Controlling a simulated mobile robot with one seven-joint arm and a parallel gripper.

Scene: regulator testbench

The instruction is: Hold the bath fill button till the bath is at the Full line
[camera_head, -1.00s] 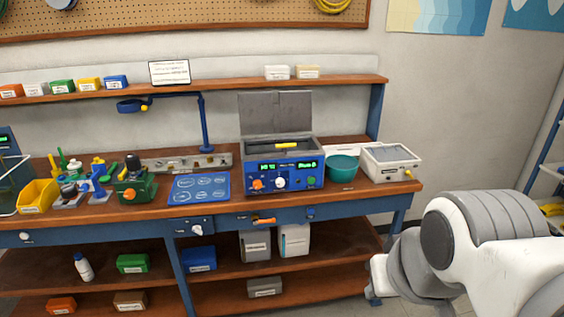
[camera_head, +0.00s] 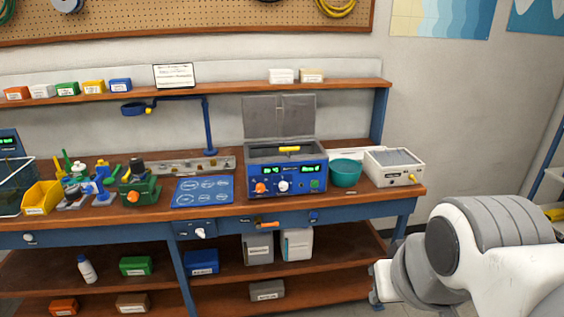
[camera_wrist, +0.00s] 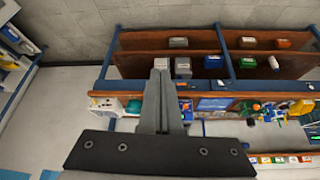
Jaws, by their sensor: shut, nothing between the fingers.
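The bath (camera_head: 262,178) is a blue-fronted box on the bench with its grey lid (camera_head: 278,118) standing open. Its front panel has green digit displays, an orange knob (camera_head: 260,188), a white knob (camera_head: 283,186) and a small green button (camera_head: 314,184). A yellow bar lies across its top opening. I cannot read a Full line or the water level, and I cannot tell which control is the fill button. My gripper (camera_wrist: 161,72) shows in the wrist view, shut and empty, away from the bench. It is not visible in the head view.
A teal bowl (camera_head: 345,173) and a white box (camera_head: 393,167) stand right of the bath. A blue mat (camera_head: 202,192) and green device (camera_head: 138,188) are to its left. Knobs and an orange handle (camera_head: 267,224) line the bench's front edge. Open floor lies right of the bench.

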